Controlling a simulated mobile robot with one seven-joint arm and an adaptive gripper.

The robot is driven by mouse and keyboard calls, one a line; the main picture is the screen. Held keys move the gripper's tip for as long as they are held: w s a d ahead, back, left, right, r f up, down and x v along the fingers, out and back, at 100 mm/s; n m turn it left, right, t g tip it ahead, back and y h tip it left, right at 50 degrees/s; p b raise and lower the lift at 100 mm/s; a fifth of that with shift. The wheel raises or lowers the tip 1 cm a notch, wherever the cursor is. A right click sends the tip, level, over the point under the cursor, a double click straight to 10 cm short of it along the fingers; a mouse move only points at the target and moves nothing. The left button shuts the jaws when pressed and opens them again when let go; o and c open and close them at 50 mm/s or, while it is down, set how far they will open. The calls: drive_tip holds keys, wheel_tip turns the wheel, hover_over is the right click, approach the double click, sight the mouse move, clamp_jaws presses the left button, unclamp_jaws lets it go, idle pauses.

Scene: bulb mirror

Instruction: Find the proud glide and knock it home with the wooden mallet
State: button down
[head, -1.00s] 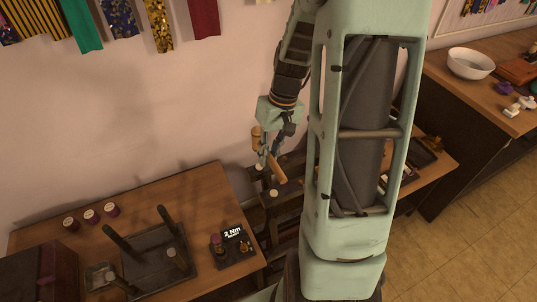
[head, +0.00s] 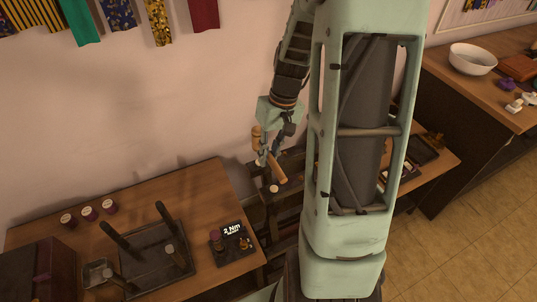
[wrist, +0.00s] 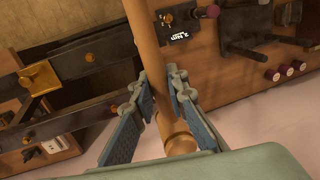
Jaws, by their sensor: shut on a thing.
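The wooden mallet shows in the head view (head: 277,169) and as a long pale shaft in the wrist view (wrist: 145,40). My gripper (wrist: 156,82) is shut around the shaft, with blue-padded fingers on both sides. In the head view my gripper (head: 268,155) hangs over a dark frame (head: 256,206) between the tables. A pale round cap (head: 273,188) sits on the frame, just below the mallet. In the wrist view the frame carries a brass piece (wrist: 40,76) and a small brass knob (wrist: 88,57). I cannot tell which glide stands proud.
The left table (head: 190,195) holds an upturned dark stool (head: 150,262), a black "2 Nm" pad (head: 233,244) and several dark red jars (head: 88,213). A white bowl (head: 472,58) stands on the right counter. My arm hides part of the middle.

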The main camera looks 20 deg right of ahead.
drive_tip(key=shift+f, duration=0.15)
idle(0.3)
wheel_tip(320, 180, down, 6)
drive_tip(key=b, duration=0.4)
drive_tip(key=shift+r+b, duration=0.2)
drive_tip(key=shift+b, duration=0.15)
wheel_tip(320, 180, up, 5)
drive_tip(key=p, duration=0.3)
drive_tip(key=shift+r+p, duration=0.1)
drive_tip(key=shift+p, duration=0.25)
wheel_tip(320, 180, up, 3)
drive_tip(key=p, duration=0.4)
drive_tip(key=shift+r+p, duration=0.2)
drive_tip(key=shift+p, duration=0.2)
